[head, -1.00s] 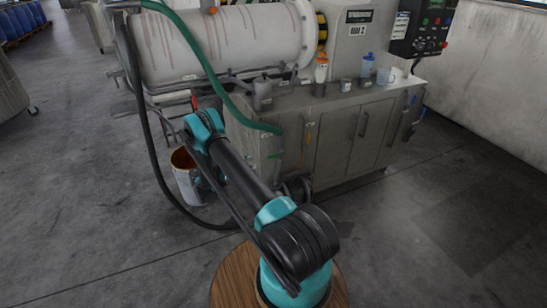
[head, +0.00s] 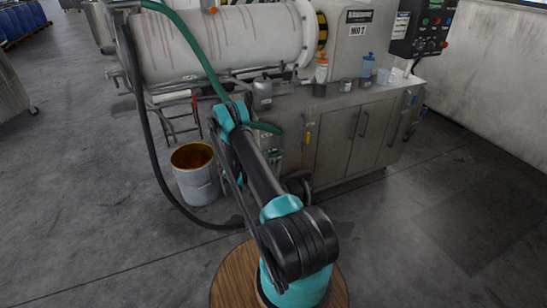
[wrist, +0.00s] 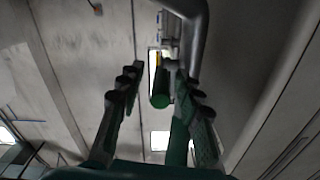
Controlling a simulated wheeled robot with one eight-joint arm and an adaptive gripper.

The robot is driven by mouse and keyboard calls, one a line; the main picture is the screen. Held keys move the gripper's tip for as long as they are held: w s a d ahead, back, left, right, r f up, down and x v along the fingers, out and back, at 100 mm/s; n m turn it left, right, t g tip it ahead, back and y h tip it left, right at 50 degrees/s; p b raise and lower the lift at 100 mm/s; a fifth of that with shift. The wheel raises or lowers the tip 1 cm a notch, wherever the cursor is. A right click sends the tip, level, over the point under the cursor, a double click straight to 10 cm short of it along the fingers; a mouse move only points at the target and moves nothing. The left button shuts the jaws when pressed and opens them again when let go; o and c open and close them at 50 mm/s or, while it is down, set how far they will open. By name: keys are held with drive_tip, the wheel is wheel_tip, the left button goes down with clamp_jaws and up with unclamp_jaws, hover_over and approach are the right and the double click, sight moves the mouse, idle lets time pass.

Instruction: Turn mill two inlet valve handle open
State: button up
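The mill (head: 230,40) is a pale horizontal drum streaked with reddish stains, beside a cabinet with a number plate (head: 358,29) that seems to end in 2. In the wrist view my gripper (wrist: 157,72) is open, its two dark fingers spread apart. A green rod-like end (wrist: 160,101), perhaps the valve handle, shows between the fingers with a gap on each side. I cannot tell whether it lies inside their reach or beyond. A grey bent pipe (wrist: 197,40) passes close above the right finger. In the head view my arm hides the gripper and the handle.
A green hose (head: 190,40) runs down from the mill and passes behind my arm. A black hose (head: 140,120) loops to the floor. An open bucket (head: 196,177) stands left of my arm. Bottles and cups stand on the grey cabinet (head: 340,145). Floor at right is clear.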

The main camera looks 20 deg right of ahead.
drive_tip(key=shift+c, duration=0.3)
clamp_jaws()
